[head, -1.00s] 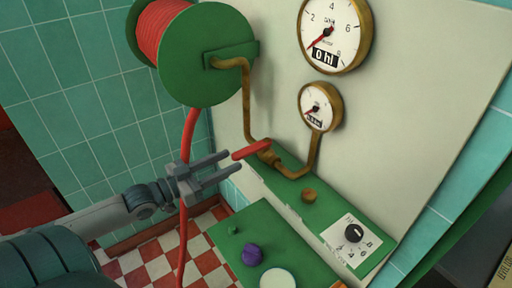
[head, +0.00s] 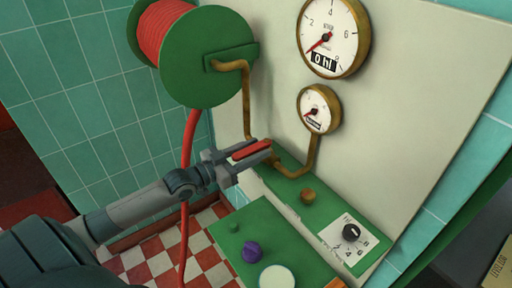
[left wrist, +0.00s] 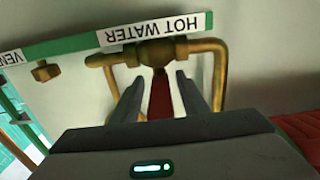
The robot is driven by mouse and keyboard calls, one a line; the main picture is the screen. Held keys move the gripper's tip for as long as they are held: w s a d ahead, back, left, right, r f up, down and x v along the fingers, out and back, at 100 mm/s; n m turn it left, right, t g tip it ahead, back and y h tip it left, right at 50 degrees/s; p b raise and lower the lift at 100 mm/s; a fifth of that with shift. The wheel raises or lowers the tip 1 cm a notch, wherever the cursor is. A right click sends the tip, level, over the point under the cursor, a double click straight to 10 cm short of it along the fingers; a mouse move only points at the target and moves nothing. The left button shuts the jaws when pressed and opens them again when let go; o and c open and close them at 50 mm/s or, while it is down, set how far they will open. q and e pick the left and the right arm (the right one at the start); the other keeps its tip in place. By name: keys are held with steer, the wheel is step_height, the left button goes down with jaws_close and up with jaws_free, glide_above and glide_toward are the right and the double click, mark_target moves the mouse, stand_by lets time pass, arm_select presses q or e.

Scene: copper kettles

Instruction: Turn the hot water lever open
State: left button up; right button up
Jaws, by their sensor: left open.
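The red hot water lever (head: 251,149) sticks out from a brass valve on the pipe below the small gauge. My left gripper (head: 253,151) is open, with its fingers on either side of the lever. In the left wrist view the lever (left wrist: 160,96) lies between the two open fingertips (left wrist: 158,92), with gaps visible beside it. The brass valve (left wrist: 155,54) is just beyond, next to an upside-down "HOT WATER" label (left wrist: 155,27). My right gripper is not in view.
A green hose reel (head: 209,55) with a red hose (head: 188,140) hangs at upper left. Two gauges (head: 334,36) are on the wall.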

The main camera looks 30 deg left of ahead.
arm_select(q)
steer(key=shift+w+d, duration=0.15)
steer(key=shift+w, duration=0.15)
jaws_close()
stand_by(0.3)
